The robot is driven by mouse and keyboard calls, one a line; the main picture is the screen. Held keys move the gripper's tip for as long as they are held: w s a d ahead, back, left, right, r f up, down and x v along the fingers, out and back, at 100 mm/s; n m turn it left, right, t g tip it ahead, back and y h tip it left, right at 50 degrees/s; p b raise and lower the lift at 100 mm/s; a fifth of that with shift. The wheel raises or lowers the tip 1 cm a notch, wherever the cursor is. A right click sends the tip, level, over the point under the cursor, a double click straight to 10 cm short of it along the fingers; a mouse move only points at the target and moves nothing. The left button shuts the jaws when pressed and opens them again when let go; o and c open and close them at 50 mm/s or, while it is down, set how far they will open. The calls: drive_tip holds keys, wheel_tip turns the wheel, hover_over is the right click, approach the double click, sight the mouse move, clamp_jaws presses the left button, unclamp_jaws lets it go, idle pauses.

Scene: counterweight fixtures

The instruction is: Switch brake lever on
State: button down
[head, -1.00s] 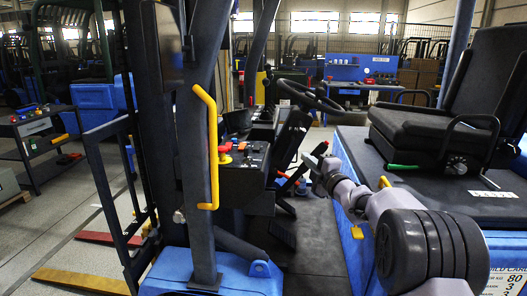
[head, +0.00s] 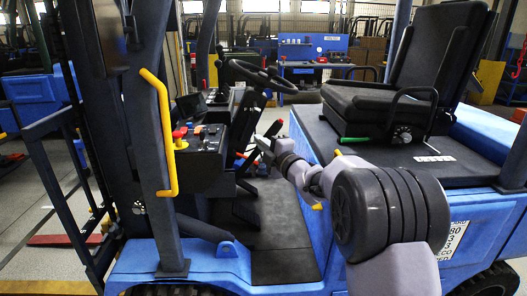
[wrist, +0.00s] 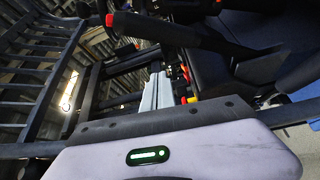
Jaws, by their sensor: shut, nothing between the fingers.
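The brake lever (wrist: 165,31) looks like a dark bar with a red button on its left end, across the top of the wrist view. In the head view, a small red-orange part (head: 240,155) shows below the steering wheel; I cannot tell whether it belongs to the lever. My gripper (head: 264,142) is in the truck's cab, between the dash and the seat, below the steering wheel. It is shut and empty. In the wrist view the lever lies beyond the gripper, and I see no contact.
The steering wheel (head: 257,75) is just above my gripper. The control panel (head: 200,140) and yellow grab handle (head: 165,130) are to the left. The seat (head: 380,105) is to the right, on a blue body. The dark cab floor (head: 280,225) below is clear.

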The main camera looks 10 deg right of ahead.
drive_tip(key=v, duration=0.3)
drive_tip(key=f+v, duration=0.1)
drive_tip(key=v, duration=0.1)
drive_tip(key=shift+s+a, duration=0.15)
drive_tip(key=shift+a, duration=0.1)
drive_tip(key=s+d+r+m+g+h, duration=0.2)
drive_tip(key=s+d+m+h, duration=0.2)
drive_tip(key=s+m, duration=0.45)
drive_tip(key=s+d+r+m+g+h, duration=0.1)
drive_tip(key=s+d+m+g+h, duration=0.1)
drive_tip(key=s+d+m+h, duration=0.45)
drive_tip(key=s+a+f+m+g+y, duration=0.1)
drive_tip(key=s+a+f+m+g, duration=0.1)
drive_tip(key=s, duration=0.8)
drive_tip(key=s+a+f+m+g+y, duration=0.2)
drive_tip(key=s+a+f+m, duration=0.2)
drive_tip(key=s, duration=0.6)
drive_tip(key=s+a+f+m+g+y, duration=0.1)
drive_tip(key=s+a+f+m+g, duration=0.2)
drive_tip(key=s, duration=0.7)
drive_tip(key=shift+f+m, duration=0.6)
drive_tip(key=shift+m, duration=0.6)
